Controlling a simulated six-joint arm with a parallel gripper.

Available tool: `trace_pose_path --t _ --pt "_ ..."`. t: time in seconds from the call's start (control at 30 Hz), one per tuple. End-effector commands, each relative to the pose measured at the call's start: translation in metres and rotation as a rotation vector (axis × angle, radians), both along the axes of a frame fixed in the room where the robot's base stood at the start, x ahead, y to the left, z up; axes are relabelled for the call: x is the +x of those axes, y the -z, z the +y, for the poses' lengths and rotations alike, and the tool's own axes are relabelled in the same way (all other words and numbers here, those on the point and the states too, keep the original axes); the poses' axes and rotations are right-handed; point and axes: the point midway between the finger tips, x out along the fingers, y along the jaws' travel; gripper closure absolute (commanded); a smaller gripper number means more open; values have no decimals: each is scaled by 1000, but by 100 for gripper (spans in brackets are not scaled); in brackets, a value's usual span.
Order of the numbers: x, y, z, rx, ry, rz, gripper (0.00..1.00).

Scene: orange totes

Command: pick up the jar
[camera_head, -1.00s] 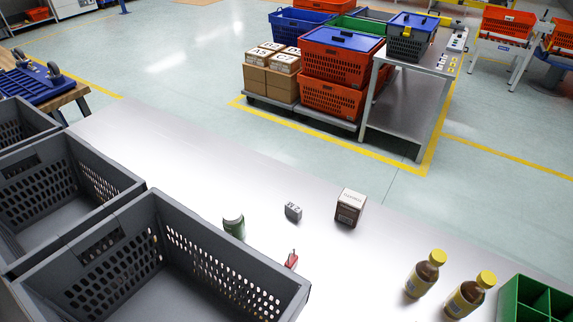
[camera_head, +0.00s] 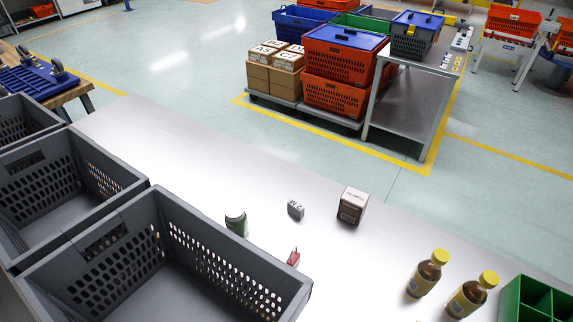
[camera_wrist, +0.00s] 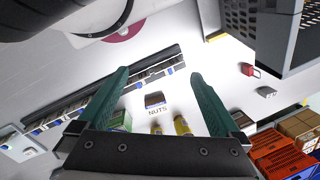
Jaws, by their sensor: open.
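A green round container with a pale top (camera_head: 236,222), which may be the jar, stands on the table beside the nearest grey crate. Two brown bottles with yellow caps, one left (camera_head: 427,273) and one right (camera_head: 471,294), stand upright at the lower right. I cannot tell for sure which of these the task calls the jar. In the wrist view my gripper (camera_wrist: 159,73) has its two teal fingers wide apart with nothing held between them. The yellow caps of the left bottle (camera_wrist: 182,125) and right bottle (camera_wrist: 157,127) show beyond, near the palm. My gripper is not in the head view.
A red item (camera_head: 293,257), a small grey block (camera_head: 295,209) and a brown box (camera_head: 352,206) stand on the table (camera_head: 180,150). Grey crates (camera_head: 235,262) line the left. A green divided box (camera_head: 535,300) is at the right corner.

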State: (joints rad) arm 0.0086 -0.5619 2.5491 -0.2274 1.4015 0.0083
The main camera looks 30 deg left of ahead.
Motion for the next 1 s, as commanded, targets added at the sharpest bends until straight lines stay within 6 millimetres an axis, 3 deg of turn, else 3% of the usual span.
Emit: trace_pose_path --t 0.13,0.17,0.37,0.5,0.63,0.77,0.8,0.9,1.0 --pt "2 -48 0 0 0 -14 0" --pt "8 -50 14 50 2 2 0" --pt "60 -65 136 462 145 110 0" --pt "99 -78 218 705 353 248 0" --pt "138 -76 287 867 630 417 0" --pt "175 -48 345 944 974 596 0" --pt "182 -26 355 944 1061 637 0" --pt "181 50 349 944 1054 627 0" --pt "182 104 349 952 1050 625 0"
